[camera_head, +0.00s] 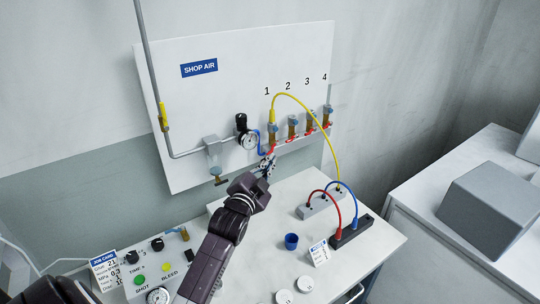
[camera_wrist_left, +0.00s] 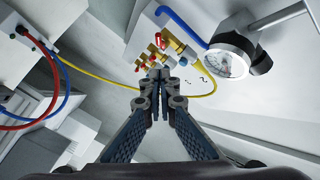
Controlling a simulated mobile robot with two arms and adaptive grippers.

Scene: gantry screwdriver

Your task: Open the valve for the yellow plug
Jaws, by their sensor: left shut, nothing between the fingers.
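The yellow plug (camera_head: 272,116) sits upright in port 1 of the manifold on the white SHOP AIR panel (camera_head: 215,110). A yellow hose (camera_head: 318,120) arches from it to a grey block on the bench. Below the plug is a brass valve with a small red handle (camera_head: 269,150). My left gripper (camera_head: 267,165) is shut and empty, just below and close to this valve; I cannot tell if it touches. In the left wrist view the closed fingertips (camera_wrist_left: 160,75) overlap the row of brass valves (camera_wrist_left: 172,45) with red handles. My right gripper is not in view.
Several other valves (camera_head: 310,122) stand to the right along the manifold. A pressure gauge (camera_head: 249,141) and blue tube are just left of port 1. Below, the bench holds a blue cup (camera_head: 291,241), a grey block (camera_head: 320,204) and a black block (camera_head: 352,231).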

